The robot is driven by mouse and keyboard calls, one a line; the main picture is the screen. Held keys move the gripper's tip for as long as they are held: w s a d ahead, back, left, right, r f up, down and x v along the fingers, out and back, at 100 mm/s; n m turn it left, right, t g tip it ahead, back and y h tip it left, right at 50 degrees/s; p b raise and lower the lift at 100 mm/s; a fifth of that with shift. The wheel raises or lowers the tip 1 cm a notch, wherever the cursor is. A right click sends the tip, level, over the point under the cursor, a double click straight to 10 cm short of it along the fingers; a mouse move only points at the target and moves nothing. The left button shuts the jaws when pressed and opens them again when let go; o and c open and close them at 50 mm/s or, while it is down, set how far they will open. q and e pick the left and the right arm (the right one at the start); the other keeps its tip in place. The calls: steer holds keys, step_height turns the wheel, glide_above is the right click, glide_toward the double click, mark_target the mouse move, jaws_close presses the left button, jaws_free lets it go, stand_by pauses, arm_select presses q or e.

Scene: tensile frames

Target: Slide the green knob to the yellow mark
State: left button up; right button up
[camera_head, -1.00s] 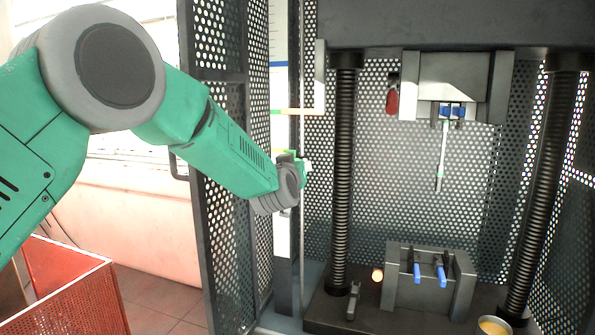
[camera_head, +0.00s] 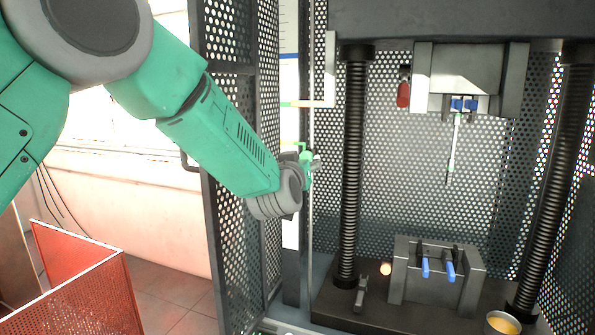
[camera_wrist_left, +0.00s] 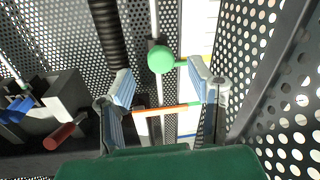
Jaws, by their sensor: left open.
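The green knob (camera_wrist_left: 161,59) is round and sits on a thin vertical rod in the left wrist view. A thin green pointer runs from it towards the white scale (camera_wrist_left: 201,28). A thin yellow mark (camera_wrist_left: 209,56) shows on the scale beside it. My left gripper (camera_wrist_left: 161,80) is open, with one finger on each side of the knob, which appears just beyond the fingertips; I cannot tell if they touch it. In the head view the green knob (camera_head: 307,168) is at the end of my left arm, and my wrist hides most of the gripper. My right gripper is not in view.
A perforated door (camera_head: 237,190) stands left of my wrist. A dark threaded column (camera_head: 352,170) stands to the right. A fixture with blue handles (camera_head: 437,270) and a yellow-filled bowl (camera_head: 503,323) are lower right.

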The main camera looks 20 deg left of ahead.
arm_select(q)
steer(key=s, duration=0.6)
steer(key=shift+s+d, duration=0.25)
steer(key=shift+d, duration=0.1)
steer(key=s+a+f+m+g+b, duration=0.1)
steer(key=s+f+g+b, duration=0.3)
steer(key=f, duration=0.9)
steer(key=s+a+f+m+g+h+b, duration=0.15)
steer(key=s+f, duration=0.45)
steer(key=f, duration=0.8)
steer(key=s+a+f+g+b, duration=0.1)
steer(key=s+f+g+b, duration=0.3)
steer(key=f, duration=0.9)
steer(key=s+a+f+g+b, duration=0.1)
steer(key=s+f+g, duration=0.1)
steer(key=s+f, duration=0.5)
steer(key=s+a+f+g+b, duration=0.1)
steer(key=s+f+g, duration=0.2)
steer(key=s+f, duration=0.4)
steer(key=s+a+f+g+b, duration=0.1)
steer(key=s+f+g, duration=0.2)
steer(key=s, duration=1.5)
step_height(320, 180, down, 4)
steer(key=shift+a+f+m+b, duration=0.1)
steer(key=shift+a+m+b, duration=0.1)
steer(key=shift+m+b, duration=0.25)
steer(key=shift+w, duration=0.1)
